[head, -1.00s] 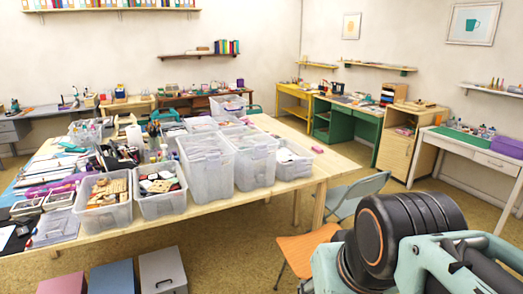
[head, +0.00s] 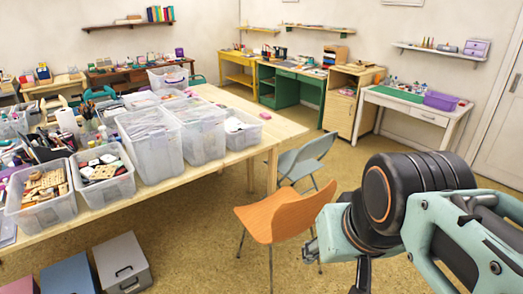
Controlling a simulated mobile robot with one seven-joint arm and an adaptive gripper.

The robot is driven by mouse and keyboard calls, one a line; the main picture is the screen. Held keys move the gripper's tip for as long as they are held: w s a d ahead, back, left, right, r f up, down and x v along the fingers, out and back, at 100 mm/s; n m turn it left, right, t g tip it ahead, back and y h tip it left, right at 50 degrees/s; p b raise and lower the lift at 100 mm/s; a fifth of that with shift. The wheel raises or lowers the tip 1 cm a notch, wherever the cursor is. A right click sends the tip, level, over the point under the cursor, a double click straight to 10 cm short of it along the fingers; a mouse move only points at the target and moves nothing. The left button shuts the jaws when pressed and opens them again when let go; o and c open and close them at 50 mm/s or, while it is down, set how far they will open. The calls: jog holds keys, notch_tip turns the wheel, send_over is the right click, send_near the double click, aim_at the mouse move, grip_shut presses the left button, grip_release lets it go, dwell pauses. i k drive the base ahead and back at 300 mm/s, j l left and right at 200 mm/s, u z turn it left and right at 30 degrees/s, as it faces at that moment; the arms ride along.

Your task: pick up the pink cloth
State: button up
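No cloth can be made out for certain. A small pink item (head: 265,115) lies on the wooden table (head: 283,131) near its right end, beside the clear bins; it is too small to tell whether it is a cloth. My gripper (head: 336,260) shows only partly at the lower right, below my dark wrist and pale green arm. It is in front of the orange chair in the picture, well apart from the pink item. Its fingers are too small and partly hidden to judge their opening.
Clear plastic bins (head: 150,146) crowd the table. An orange chair (head: 275,212) and a grey folding chair (head: 310,155) stand at its right end. Storage boxes (head: 122,262) sit on the floor in front. A white desk (head: 408,110) stands at the right wall; floor before it is open.

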aim_at(265, 115)
jog(key=i+l+z, duration=0.2)
jog(key=i+z, duration=0.3)
jog(key=i, duration=0.15)
jog(key=i+j+z, duration=0.1)
jog(key=i+z, duration=0.4)
jog(key=i, duration=0.15)
jog(key=i+z, duration=0.35)
jog(key=i, duration=0.15)
jog(key=i+z, duration=0.3)
jog(key=i, duration=0.2)
jog(key=i+l, duration=0.1)
jog(key=i, duration=1.05)
jog(key=i+l+u, duration=0.1)
jog(key=i+u, duration=0.4)
jog(key=i, duration=0.65)
jog(key=i+l+u, duration=0.1)
jog(key=i+u, duration=0.4)
jog(key=i, duration=0.6)
jog(key=i+u, duration=0.4)
jog(key=i+l+u, duration=0.1)
jog(key=i+u, duration=0.25)
jog(key=i, duration=0.2)
